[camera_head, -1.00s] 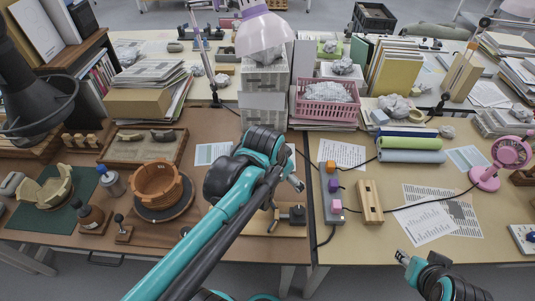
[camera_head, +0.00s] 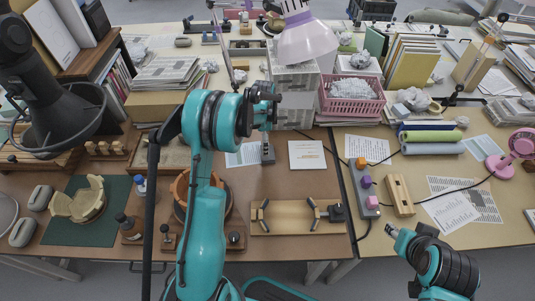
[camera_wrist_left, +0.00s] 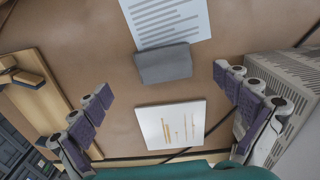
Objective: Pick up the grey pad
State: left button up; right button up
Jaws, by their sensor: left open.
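The grey pad (camera_head: 267,153) lies on the brown table in the head view, between a printed sheet and a white booklet. In the left wrist view the pad (camera_wrist_left: 163,63) is a small grey block touching or overlapping the sheet's edge. My left gripper (camera_wrist_left: 163,84) is open and empty, with its purple-padded fingers wide apart on either side of the pad's position in that view. In the head view the left gripper (camera_head: 266,112) is above the table, just behind the pad. My right gripper (camera_head: 394,231) is low at the right, over the table's front; its jaw state is unclear.
The printed sheet (camera_head: 243,154) and white booklet (camera_head: 307,155) flank the pad. A grey slatted stack (camera_head: 294,95) stands close behind. A wooden clamp board (camera_head: 283,218) lies in front. A power strip (camera_head: 363,190) is to the right. My left arm partly hides a terracotta pot (camera_head: 181,187).

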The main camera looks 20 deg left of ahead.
pick_arm(q)
jog(key=f+b, duration=0.1)
jog(key=f, duration=0.3)
jog(key=f+b, duration=0.1)
jog(key=f, duration=0.1)
jog(key=shift+w+f+b, duration=0.25)
jog(key=shift+f+b, duration=0.05)
jog(key=shift+f, duration=0.05)
jog(key=shift+r, duration=0.1)
jog(key=shift+c, duration=0.6)
jog(key=c, duration=1)
